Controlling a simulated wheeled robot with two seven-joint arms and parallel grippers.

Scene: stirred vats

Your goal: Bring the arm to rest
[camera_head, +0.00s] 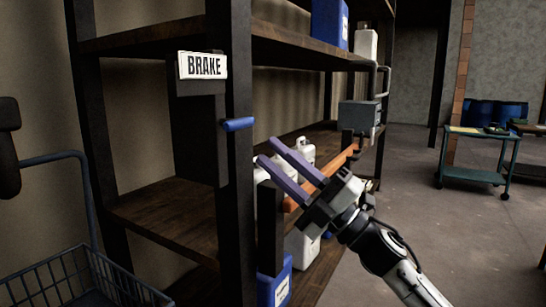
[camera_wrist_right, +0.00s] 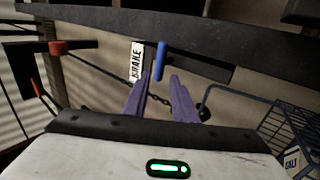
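My right gripper (camera_head: 268,151) reaches in from the lower right in the head view, its two purple fingers apart with nothing between them. The fingers also show in the right wrist view (camera_wrist_right: 159,77), with a gap between their tips. They point toward a blue handle (camera_head: 239,124) on the dark rack post, under a sign reading BRAKE (camera_head: 203,66). In the right wrist view the blue handle (camera_wrist_right: 160,61) lies just beyond the fingertips, and I see no grip on it.
A dark rack with wooden shelves (camera_head: 165,205) stands close to the gripper. An orange bar (camera_head: 318,187) runs behind the fingers, near a grey box (camera_head: 360,115). A wire basket (camera_head: 75,280) is at lower left. The floor (camera_head: 450,235) at right is open, with a green cart (camera_head: 472,175).

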